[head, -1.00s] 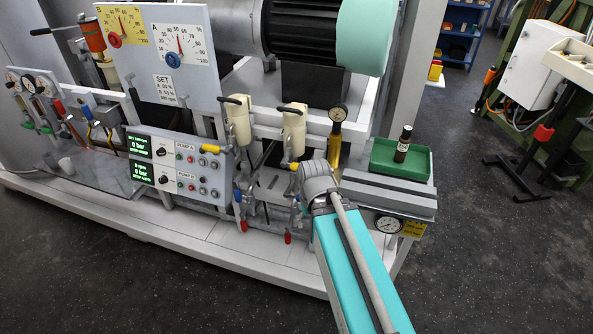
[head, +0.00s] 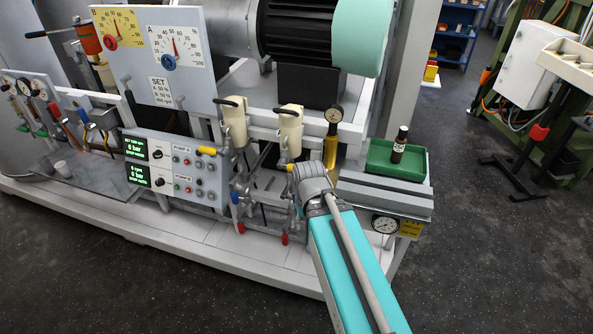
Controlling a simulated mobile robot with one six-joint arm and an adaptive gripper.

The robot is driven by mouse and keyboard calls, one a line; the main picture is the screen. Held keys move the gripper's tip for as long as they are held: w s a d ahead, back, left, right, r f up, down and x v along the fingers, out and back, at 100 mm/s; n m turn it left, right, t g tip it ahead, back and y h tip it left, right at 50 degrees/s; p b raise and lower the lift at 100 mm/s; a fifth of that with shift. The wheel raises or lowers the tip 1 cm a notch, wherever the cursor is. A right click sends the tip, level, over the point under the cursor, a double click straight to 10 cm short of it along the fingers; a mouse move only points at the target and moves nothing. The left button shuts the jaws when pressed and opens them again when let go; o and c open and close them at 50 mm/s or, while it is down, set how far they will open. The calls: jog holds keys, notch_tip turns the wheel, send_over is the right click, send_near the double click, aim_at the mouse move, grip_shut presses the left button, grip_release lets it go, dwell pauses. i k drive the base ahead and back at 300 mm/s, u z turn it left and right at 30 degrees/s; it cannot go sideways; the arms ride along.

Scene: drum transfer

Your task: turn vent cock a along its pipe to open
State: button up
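Two cream cylinders, a left one (head: 234,126) and a right one (head: 290,124), stand on the frame with a black lever on top of each. Below them are pipes with a yellow handle at the left (head: 206,150), a blue handle (head: 235,197), and red handles at the left (head: 241,228) and right (head: 284,239). I cannot tell which of these is vent cock a, as no label is readable. My arm's grey wrist (head: 312,179) is at the right of these pipes, close to a second yellow handle (head: 290,167). My gripper is hidden behind the wrist.
A control panel (head: 172,167) with two green displays stands left of the pipes. A brass gauge column (head: 331,150) is just behind my wrist. Dark floor is clear in front.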

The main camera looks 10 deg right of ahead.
aim_at(293, 168)
jog(key=u, duration=1.85)
jog(key=k, duration=0.4)
jog(key=z, duration=1.15)
